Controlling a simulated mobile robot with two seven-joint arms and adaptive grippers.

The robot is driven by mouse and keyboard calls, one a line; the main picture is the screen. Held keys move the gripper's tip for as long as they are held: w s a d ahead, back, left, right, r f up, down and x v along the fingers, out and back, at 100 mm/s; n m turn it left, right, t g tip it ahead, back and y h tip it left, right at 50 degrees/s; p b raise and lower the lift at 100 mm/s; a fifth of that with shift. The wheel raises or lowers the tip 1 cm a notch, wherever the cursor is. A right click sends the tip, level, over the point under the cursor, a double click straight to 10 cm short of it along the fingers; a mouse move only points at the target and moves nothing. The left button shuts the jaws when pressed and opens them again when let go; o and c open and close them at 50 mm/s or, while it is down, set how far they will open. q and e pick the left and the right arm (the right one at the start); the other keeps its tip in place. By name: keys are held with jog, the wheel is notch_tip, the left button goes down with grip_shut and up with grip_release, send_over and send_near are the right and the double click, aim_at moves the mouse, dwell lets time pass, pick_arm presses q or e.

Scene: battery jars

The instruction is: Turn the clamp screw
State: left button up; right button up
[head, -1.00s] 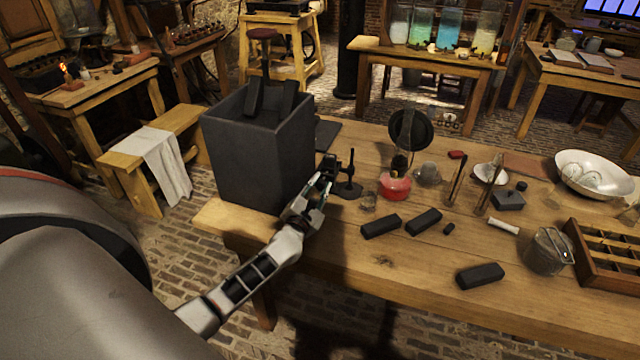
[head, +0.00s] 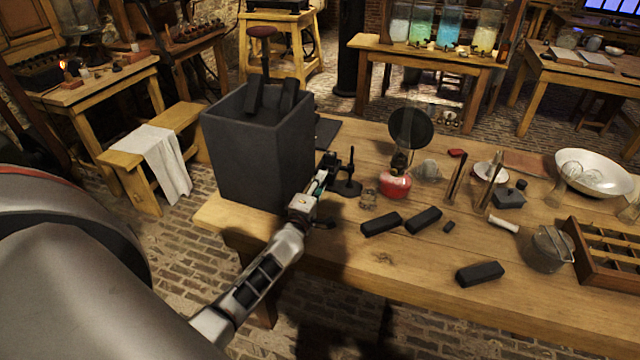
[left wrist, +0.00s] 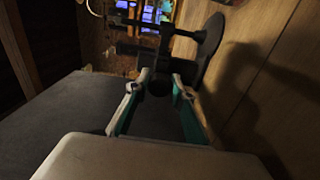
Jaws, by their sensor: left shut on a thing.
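A small dark metal clamp (head: 349,184) stands on the wooden table beside the large dark grey jar. In the left wrist view, the clamp (left wrist: 168,35) shows as dark bars with a round base at right. Its dark round screw head (left wrist: 158,86) lies between my fingertips. My left gripper (head: 325,178) reaches in low over the table's near left edge, close to the jar's right side. In the left wrist view, my left gripper (left wrist: 162,84) is shut on the screw head, one teal-sided finger at each side. My right gripper is not in view.
The tall grey jar (head: 240,160) stands close left of my gripper, with dark plates sticking out on top. A red lamp (head: 395,185), several dark blocks (head: 423,220), a lidded metal pot (head: 548,248) and a wooden rack (head: 612,262) stand to the right.

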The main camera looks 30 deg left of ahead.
pick_arm(q)
jog(key=m, duration=0.5)
jog(key=shift+m, duration=0.3)
jog(key=m, duration=0.5)
dwell(0.4)
jog(key=o, duration=1.1)
jog(key=shift+s, duration=0.1)
jog(key=v, duration=1.2)
jog(key=shift+d, duration=0.1)
